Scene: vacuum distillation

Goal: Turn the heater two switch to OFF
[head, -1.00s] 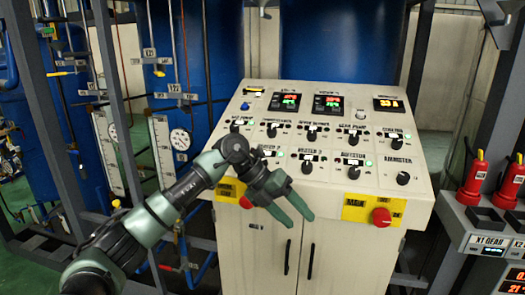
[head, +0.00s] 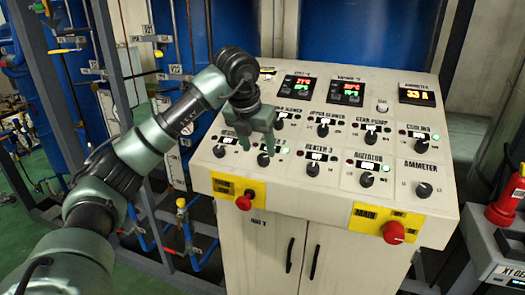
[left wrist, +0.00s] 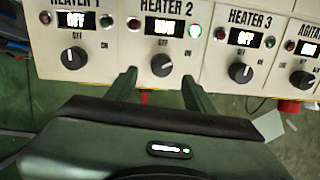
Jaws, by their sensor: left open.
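The heater two switch (left wrist: 161,65) is a round black knob under the HEATER 2 label in the left wrist view. Its display (left wrist: 163,27) is lit but hard to read, and the green lamp (left wrist: 195,31) beside it glows. In the head view the knob (head: 263,159) is just below my left gripper (head: 256,147). My left gripper is open and empty; in the left wrist view its fingers (left wrist: 160,88) point at the panel, one on each side of the knob's column, with the knob visible between and beyond them. My right gripper is not in view.
The heater 1 knob (left wrist: 73,58) and heater 3 knob (left wrist: 240,72) flank it closely, both displays reading OFF. Red stop knobs (head: 243,202) and (head: 394,232) stick out on yellow plates at the panel's front. Other knobs fill the sloped panel (head: 330,205).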

